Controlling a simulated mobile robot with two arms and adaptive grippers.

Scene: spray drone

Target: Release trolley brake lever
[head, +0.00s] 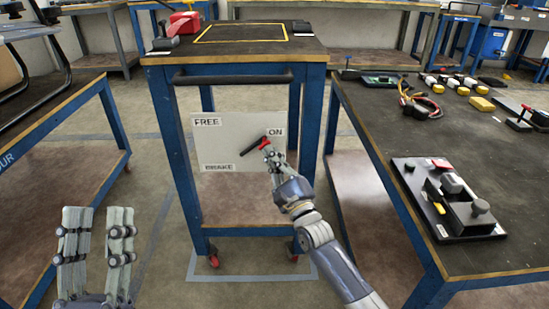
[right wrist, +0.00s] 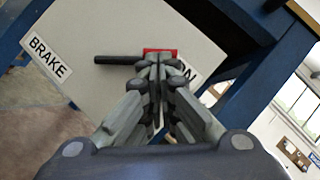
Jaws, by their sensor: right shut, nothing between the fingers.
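The trolley (head: 235,75) is a blue-framed table with a dark top and a handle bar. A pale brake panel (head: 225,128) hangs on its front, with labels FREE, ON and BRAKE. The brake lever (head: 252,147) is a dark rod with a red part, slanting up toward the ON label; it also shows in the right wrist view (right wrist: 118,59). My right gripper (head: 268,147) is shut with its fingertips at the red part; it covers some of it, and I cannot tell whether they touch. My left gripper (head: 95,215) is open and empty at lower left, away from the trolley.
A workbench (head: 355,125) at right holds a black fixture (head: 448,200), a cable bundle (head: 420,103) and several small parts. Another bench (head: 20,160) stands at left. A red item (head: 185,22) sits on the trolley top. Open floor lies between the left bench and the trolley.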

